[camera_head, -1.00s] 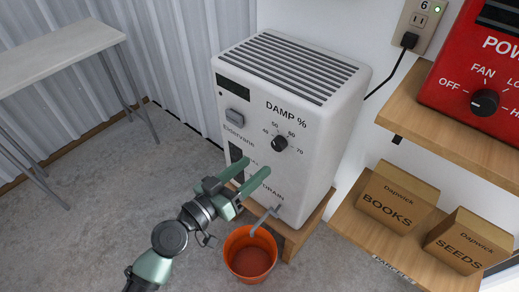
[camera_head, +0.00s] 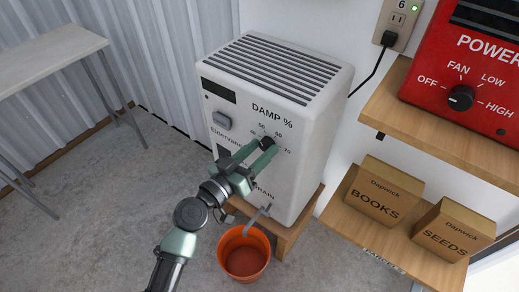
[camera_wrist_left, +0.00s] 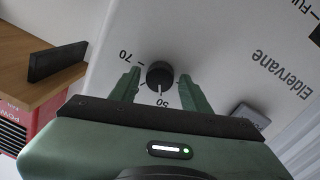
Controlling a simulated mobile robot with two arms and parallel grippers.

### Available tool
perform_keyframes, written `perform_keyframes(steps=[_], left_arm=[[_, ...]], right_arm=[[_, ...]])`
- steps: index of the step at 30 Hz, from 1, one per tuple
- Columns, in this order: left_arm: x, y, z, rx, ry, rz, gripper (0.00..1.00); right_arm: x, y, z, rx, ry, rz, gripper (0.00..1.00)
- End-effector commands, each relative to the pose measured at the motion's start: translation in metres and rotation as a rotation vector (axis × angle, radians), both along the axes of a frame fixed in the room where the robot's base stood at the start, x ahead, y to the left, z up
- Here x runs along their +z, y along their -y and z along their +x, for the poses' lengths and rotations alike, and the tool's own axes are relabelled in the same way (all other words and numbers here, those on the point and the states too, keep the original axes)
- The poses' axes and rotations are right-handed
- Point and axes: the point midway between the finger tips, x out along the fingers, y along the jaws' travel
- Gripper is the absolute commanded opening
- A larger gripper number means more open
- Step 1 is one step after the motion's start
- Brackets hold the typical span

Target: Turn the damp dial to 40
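The damp dial (camera_head: 267,141) is a round black knob on the front of a white dehumidifier (camera_head: 318,150) marked "DAMP %". In the left wrist view the dial (camera_wrist_left: 160,74) has a white pointer line aimed down at a number that looks like 50. The 70 mark shows at its left; other marks are hidden by the fingers. My left gripper (camera_head: 263,147) is open, its green fingers reaching to the dial. In the left wrist view the gripper (camera_wrist_left: 158,80) has one finger on each side of the knob, with small gaps visible. My right gripper is not in view.
An orange bucket (camera_head: 244,257) stands on the floor below the drain spout. Wooden shelves at the right hold a red power unit (camera_head: 465,75) and two cardboard boxes, BOOKS (camera_head: 382,192) and SEEDS (camera_head: 452,231). A table (camera_head: 45,58) stands at the left. The floor at left is clear.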

Motion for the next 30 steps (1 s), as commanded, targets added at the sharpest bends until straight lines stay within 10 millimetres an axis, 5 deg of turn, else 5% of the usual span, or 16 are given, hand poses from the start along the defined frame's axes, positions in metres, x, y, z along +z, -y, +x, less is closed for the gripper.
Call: perform_keyframes(steps=[1, 4, 5, 17, 30], left_arm=[[0.0, 0.0, 0.0, 0.0, 0.0, 0.0, 0.3], [0.0, 0.0, 0.0, 0.0, 0.0, 0.0, 0.02], [0.0, 0.0, 0.0, 0.0, 0.0, 0.0, 0.0], [-0.001, 0.0, 0.0, 0.0, -0.043, -0.058, 0.0], [-0.002, 0.0, 0.0, -0.001, -0.254, -0.348, 0.0]], right_arm=[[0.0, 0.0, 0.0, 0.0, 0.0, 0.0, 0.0], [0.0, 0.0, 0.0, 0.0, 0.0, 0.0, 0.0], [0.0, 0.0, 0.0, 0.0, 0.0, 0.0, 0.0], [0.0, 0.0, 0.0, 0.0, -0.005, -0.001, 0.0], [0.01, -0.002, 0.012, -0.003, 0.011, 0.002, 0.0]])
